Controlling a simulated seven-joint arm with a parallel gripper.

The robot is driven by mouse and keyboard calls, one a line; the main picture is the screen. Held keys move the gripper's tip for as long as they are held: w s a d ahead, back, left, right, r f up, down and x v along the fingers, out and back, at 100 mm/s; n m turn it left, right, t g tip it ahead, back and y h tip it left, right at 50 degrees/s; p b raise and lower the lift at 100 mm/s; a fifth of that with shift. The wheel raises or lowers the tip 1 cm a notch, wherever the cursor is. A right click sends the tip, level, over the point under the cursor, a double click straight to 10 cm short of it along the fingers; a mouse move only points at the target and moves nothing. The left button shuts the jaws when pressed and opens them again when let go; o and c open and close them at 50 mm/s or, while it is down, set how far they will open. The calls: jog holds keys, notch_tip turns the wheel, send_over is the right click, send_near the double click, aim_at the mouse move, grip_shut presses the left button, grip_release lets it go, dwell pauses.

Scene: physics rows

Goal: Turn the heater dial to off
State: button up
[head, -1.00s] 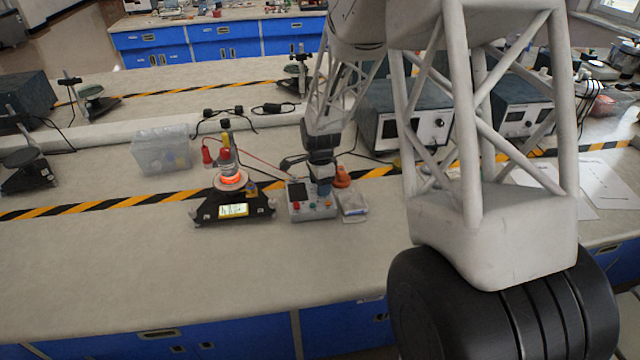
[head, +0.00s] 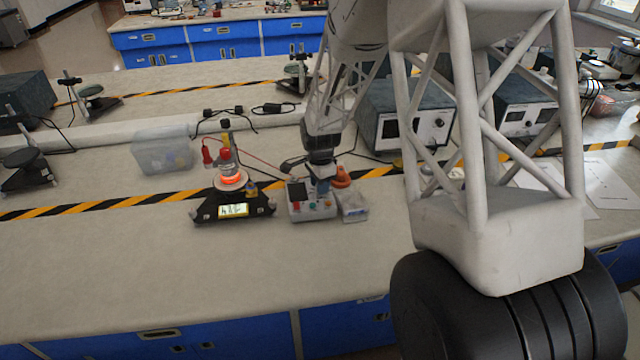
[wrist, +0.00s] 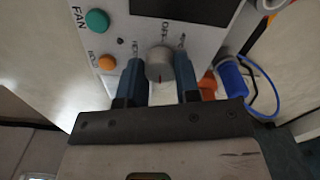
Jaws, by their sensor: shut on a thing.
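The heater dial (wrist: 160,66) is a grey round knob with a dark red pointer line, on a pale control box. In the wrist view my gripper (wrist: 160,80) has its two blue fingers on either side of the dial, shut on it. The pointer line faces the gripper's base. Labels around the dial are partly hidden by the fingers. The control box (head: 308,208) stands on the bench in the head view, with my gripper (head: 321,178) coming down on it from above; the dial is hidden there.
A green button (wrist: 97,21) and an orange button (wrist: 107,63) sit beside the dial. Left of the box stands a black device (head: 208,211) with a glowing orange ring. A clear bin (head: 163,152) is behind it. The front of the bench is clear.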

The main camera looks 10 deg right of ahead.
jog(key=n, duration=0.8)
jog(key=shift+n, duration=0.3)
jog(key=n, duration=0.4)
jog(key=shift+n, duration=0.3)
jog(key=n, duration=1.2)
jog(key=shift+n, duration=0.3)
jog(key=n, duration=0.4)
jog(key=shift+r+n, duration=0.1)
jog(key=shift+n, duration=0.2)
jog(key=n, duration=0.4)
